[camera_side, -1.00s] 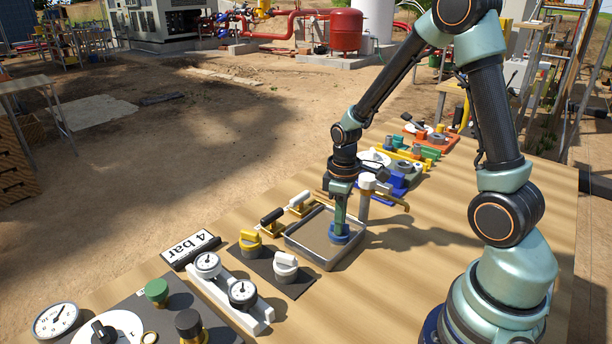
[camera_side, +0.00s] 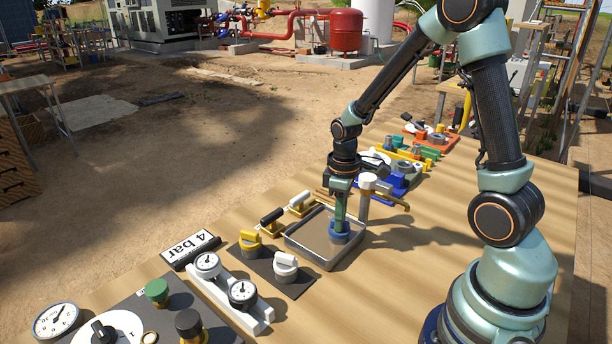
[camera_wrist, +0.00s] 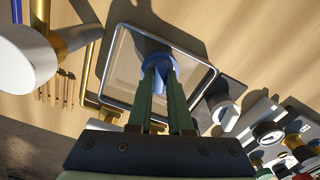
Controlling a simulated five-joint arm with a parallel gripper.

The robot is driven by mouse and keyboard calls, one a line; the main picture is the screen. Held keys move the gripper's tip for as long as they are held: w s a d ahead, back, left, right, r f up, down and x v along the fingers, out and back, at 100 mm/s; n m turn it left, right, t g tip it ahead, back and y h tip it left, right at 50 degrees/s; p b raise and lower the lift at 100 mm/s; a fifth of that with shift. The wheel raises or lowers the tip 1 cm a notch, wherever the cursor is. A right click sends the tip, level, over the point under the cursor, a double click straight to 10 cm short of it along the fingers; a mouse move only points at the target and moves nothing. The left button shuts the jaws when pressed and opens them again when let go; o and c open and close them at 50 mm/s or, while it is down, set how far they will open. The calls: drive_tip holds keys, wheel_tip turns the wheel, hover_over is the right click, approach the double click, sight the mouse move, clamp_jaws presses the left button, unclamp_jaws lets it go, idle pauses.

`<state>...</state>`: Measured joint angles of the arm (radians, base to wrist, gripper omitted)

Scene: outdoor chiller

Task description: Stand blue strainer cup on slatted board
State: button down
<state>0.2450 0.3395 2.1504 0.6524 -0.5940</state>
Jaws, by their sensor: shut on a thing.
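The blue strainer cup (camera_side: 340,236) is at the right end of a shallow metal-rimmed tray (camera_side: 325,266). My gripper (camera_side: 340,218) points down with its green fingers shut on the cup. In the wrist view the fingers (camera_wrist: 160,75) close on the blue cup (camera_wrist: 157,57), inside the tray outline; they hide part of it. I cannot tell whether the cup touches the tray floor. Several thin wooden slats (camera_wrist: 55,92) lie left of the tray in the wrist view, perhaps the slatted board. I cannot make out the board clearly in the side view.
A white-topped tap with a brass spout (camera_side: 368,182) stands close right of my gripper. Yellow and white valves (camera_side: 285,267) and a gauge block (camera_side: 235,290) lie left of the tray. Blue, yellow and orange fittings (camera_side: 405,175) stand beyond. Bare wood lies in front of the tray.

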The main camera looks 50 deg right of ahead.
drive_tip(key=shift+r, duration=3.1)
drive_tip(key=w+d+r+m, duration=0.3)
drive_tip(key=w+d+m, duration=0.1)
drive_tip(key=w+d, duration=1)
drive_tip(key=shift+w+d+r, duration=0.15)
drive_tip(key=shift+w+d, duration=0.1)
drive_tip(key=shift+d, duration=1.25)
drive_tip(key=shift+f, duration=2.55)
drive_tip(key=shift+f, duration=0.35)
